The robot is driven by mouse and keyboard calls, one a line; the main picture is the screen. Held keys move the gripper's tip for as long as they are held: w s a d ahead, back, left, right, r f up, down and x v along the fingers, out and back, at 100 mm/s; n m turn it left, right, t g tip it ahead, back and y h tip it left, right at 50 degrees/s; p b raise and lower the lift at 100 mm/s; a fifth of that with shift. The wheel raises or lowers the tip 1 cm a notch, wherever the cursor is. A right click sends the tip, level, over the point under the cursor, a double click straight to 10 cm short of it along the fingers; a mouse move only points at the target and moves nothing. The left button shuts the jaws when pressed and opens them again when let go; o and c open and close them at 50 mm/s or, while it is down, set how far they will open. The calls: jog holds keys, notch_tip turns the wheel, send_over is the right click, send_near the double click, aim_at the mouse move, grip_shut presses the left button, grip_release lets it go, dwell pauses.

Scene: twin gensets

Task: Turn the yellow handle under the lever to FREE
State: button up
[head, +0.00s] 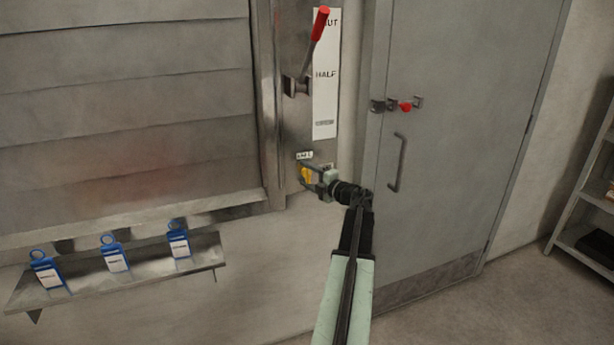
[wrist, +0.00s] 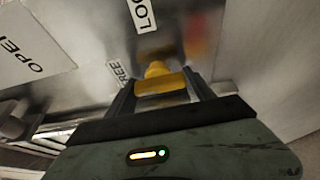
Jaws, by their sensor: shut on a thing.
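The yellow handle (head: 306,174) sits on the metal post below the lever (head: 319,24). My gripper (head: 313,180) reaches it from the right and is shut on it. In the wrist view the yellow handle (wrist: 160,84) lies between my two fingers (wrist: 162,95). A FREE label (wrist: 117,73) is beside the handle's upper left, and a label starting LO (wrist: 142,14) is farther up. Which label the handle points to I cannot tell. The lever has a red grip and tilts up toward the top of its white scale.
The white scale plate (head: 325,85) reads HALF at its middle. A grey door (head: 450,150) with a red-knobbed latch (head: 405,106) and a pull handle (head: 398,163) is at right. A shelf (head: 60,292) with blue tags (head: 114,257) is at lower left.

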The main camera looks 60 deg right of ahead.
jog(key=o, duration=1.4)
jog(key=shift+w, duration=0.1)
jog(key=v, duration=0.7)
jog(key=shift+s+a, duration=0.1)
jog(key=shift+s, duration=0.3)
